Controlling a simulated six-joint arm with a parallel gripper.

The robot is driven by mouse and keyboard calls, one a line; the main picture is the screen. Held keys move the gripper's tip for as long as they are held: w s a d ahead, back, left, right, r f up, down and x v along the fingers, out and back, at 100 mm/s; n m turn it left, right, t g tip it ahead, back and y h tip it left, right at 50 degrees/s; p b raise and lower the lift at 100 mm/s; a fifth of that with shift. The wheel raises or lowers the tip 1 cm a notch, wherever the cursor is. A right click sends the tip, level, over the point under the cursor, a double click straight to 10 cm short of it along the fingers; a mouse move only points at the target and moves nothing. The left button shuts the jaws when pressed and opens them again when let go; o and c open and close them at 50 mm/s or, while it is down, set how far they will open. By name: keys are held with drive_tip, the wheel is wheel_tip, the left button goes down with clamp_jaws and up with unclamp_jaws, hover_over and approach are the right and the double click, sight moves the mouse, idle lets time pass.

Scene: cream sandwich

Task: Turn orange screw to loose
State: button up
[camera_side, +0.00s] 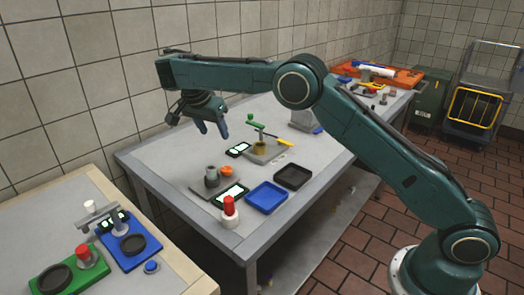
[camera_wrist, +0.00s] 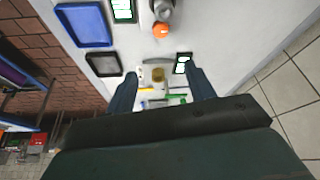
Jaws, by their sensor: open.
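The orange screw (camera_side: 226,171) is a small orange knob on the right side of a grey upright cylinder (camera_side: 211,175) on a grey base plate. In the wrist view the orange screw (camera_wrist: 161,30) shows near the top middle, beyond my fingertips. In the wrist view my gripper (camera_wrist: 162,75) shows a finger on each side of a brass cylinder far below. Whether the screw is tight or loose is not visible.
A display (camera_side: 232,193) and a red-topped white cylinder (camera_side: 229,214) stand near the screw. A blue tray (camera_side: 266,198) and black tray (camera_side: 293,177) lie to the right. The brass cylinder (camera_side: 260,147) has a green handle above it. A tiled wall stands behind.

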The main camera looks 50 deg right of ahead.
sight(226, 169)
drive_tip(key=shift+w+a+f+m, duration=0.15)
drive_tip(key=shift+a+f+m, duration=0.1)
drive_tip(key=shift+f, duration=0.4)
drive_tip(key=shift+w+a+f+m, duration=0.15)
drive_tip(key=shift+a+f, duration=0.1)
drive_tip(key=shift+f, duration=0.35)
drive_tip(key=shift+d+f, duration=0.15)
drive_tip(key=shift+w+d+f, duration=0.1)
drive_tip(key=shift+d+f, duration=0.15)
drive_tip(key=shift+f, duration=0.2)
drive_tip(key=shift+d+f, duration=0.15)
drive_tip(key=shift+f, duration=0.45)
drive_tip(key=shift+x, duration=5.55)
